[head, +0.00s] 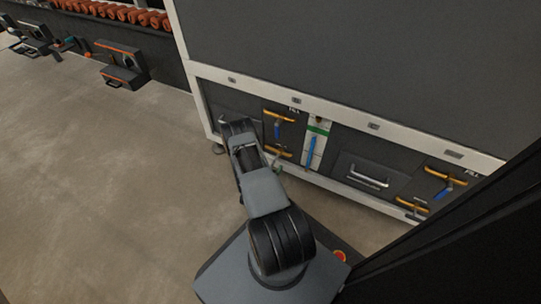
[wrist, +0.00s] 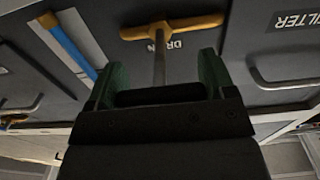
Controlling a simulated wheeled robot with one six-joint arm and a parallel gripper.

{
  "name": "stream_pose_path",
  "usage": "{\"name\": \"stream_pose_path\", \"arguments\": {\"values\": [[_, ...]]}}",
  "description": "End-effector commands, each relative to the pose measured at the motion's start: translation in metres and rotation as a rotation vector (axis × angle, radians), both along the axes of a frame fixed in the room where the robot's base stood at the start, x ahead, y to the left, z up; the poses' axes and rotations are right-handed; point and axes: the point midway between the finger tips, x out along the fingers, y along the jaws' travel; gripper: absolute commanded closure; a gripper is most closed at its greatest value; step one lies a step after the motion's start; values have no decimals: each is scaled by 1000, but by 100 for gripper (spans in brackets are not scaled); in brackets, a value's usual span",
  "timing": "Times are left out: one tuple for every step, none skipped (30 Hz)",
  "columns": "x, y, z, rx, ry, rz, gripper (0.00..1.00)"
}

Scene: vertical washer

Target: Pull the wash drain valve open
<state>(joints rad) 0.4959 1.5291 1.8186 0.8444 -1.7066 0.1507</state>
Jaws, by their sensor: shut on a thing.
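In the wrist view, the drain valve shows a yellow crosspiece (wrist: 172,27) on the dark panel, with a metal rod (wrist: 158,62) running from it toward me. Lettering starting "DR" is partly hidden beside the rod. The green fingers of my gripper (wrist: 160,80) stand on either side of the rod's near end. A dark bar (wrist: 160,96) spans between them, and my gripper is shut on the drain valve handle. In the head view, the yellow drain part (head: 279,152) shows low on the left valve panel, beside my arm. My fingertips are hard to make out there.
A blue strip gauge (head: 312,151) is right of that panel. A drawer-like filter cover (head: 368,178) with a metal handle and a second valve set (head: 443,187) lie further right. A dark post (head: 455,228) crosses the lower right. The floor (head: 105,195) at left is clear.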

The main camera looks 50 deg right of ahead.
Motion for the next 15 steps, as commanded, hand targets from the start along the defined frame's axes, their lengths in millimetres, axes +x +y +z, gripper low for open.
{"name": "stream_pose_path", "arguments": {"values": [[2, 6, 0, 3, 2, 12, 66], [1, 8, 0, 2, 0, 10, 66], [-1, 10, 0, 2, -1, 8, 66], [-1, 10, 0, 1, -1, 6, 66], [-2, 11, 0, 1, -1, 5, 66], [-3, 12, -1, 1, -1, 5, 66], [-3, 13, -1, 1, -1, 5, 66], [-3, 13, -1, 0, -1, 5, 66], [-3, 13, -1, 1, -1, 5, 66], [-3, 13, -1, 1, 0, 5, 66], [-3, 13, -1, 1, 0, 5, 66], [-3, 14, -1, 1, 0, 7, 66], [-3, 14, -1, 1, 1, 7, 66], [-3, 14, -1, 1, 1, 8, 66], [-3, 14, -1, 1, 1, 8, 21]]}}
